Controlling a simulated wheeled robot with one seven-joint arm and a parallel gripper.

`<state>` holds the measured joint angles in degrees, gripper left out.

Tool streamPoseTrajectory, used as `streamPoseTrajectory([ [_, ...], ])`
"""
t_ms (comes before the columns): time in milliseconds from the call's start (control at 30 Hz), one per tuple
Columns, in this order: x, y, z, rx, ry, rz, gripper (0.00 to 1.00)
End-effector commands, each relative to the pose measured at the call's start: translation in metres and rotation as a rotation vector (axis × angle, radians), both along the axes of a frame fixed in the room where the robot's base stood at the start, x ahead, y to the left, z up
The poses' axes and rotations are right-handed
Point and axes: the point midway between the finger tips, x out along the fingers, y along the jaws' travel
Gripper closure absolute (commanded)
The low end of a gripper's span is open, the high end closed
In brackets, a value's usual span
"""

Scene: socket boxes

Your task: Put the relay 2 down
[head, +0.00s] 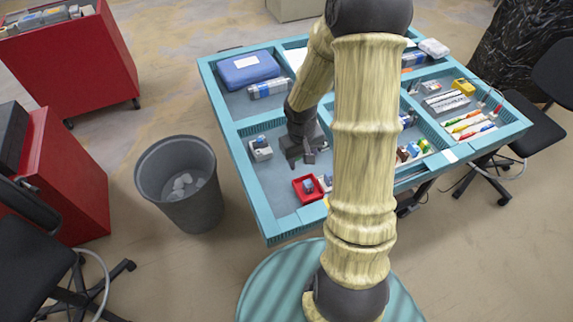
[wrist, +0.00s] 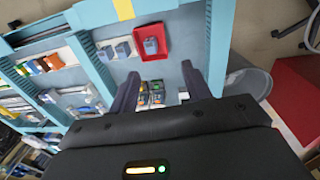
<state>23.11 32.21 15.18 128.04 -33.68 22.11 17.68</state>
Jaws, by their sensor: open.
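My gripper (head: 303,160) is open, low over the left front compartment of the blue table. In the wrist view its two fingers (wrist: 160,68) stand apart. Small dark relay-like blocks with green and orange marks (wrist: 152,90) show between and just behind the fingertips. They seem to stand on the compartment floor, but I cannot tell which is relay 2 or whether a finger touches one. In the head view my gripper and arm largely hide that spot.
A red tray (head: 298,193) with a grey-blue piece (head: 308,184) lies near the front edge. A pale grey device (head: 260,149) stands by the left wall. Low blue dividers (head: 258,124) bound the compartment. A grey bin (head: 205,209) stands on the floor at the left.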

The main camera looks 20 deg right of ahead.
Motion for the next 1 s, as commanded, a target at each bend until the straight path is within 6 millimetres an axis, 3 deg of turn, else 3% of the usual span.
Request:
streamPoseTrajectory([
  [33, -0.006, 0.009, 0.017, -0.009, -0.017, 0.003, 0.52],
  [200, -0.031, 0.037, 0.06, -0.008, -0.074, -0.009, 0.52],
  [500, -0.08, 0.081, 0.113, 0.06, -0.192, -0.041, 0.52],
  [733, -0.09, 0.088, 0.12, 0.084, -0.214, -0.051, 0.52],
  [1000, -0.09, 0.087, 0.113, 0.083, -0.213, -0.051, 0.52],
])
